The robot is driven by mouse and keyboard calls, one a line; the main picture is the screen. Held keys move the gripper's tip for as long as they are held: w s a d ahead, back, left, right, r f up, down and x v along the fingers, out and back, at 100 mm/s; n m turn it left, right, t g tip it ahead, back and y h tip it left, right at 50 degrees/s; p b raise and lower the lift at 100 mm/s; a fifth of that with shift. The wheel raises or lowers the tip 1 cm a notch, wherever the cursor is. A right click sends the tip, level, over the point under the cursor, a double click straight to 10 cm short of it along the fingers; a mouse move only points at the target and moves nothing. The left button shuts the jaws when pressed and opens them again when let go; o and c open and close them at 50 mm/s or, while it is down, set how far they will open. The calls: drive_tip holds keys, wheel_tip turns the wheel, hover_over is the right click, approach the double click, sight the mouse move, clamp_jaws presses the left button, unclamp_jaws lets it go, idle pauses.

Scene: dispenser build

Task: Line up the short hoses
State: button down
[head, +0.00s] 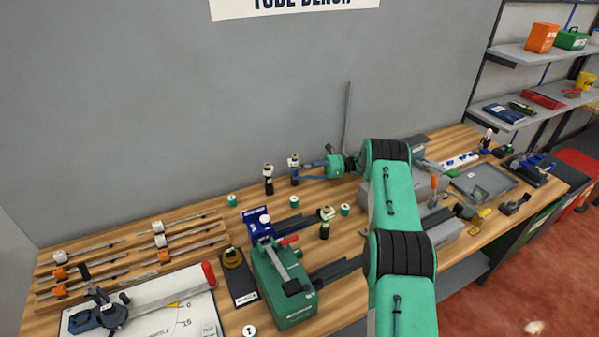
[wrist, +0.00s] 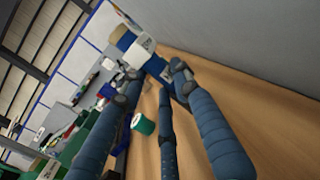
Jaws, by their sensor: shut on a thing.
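My gripper (head: 303,167) reaches left over the back of the bench. It is shut on a short upright blue piece with a white band and tan top (head: 294,159); the piece also shows between the fingertips in the wrist view (wrist: 142,48). A similar dark piece with a white band (head: 268,180) stands just to its left, apart from the gripper. I cannot tell surely whether these are the short hoses. The fingers hide part of the held piece.
Small green cylinders (head: 232,200) (head: 345,209) stand around. A green clamp machine (head: 283,290) with a blue head is at the front middle. A wooden rack (head: 190,236) holds rods with white and orange fittings at left. A grey tray (head: 487,183) lies at right. The grey wall is close behind.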

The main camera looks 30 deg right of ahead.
drive_tip(key=shift+f, duration=0.3)
drive_tip(key=c, duration=1.2)
unclamp_jaws()
wheel_tip(320, 180, up, 10)
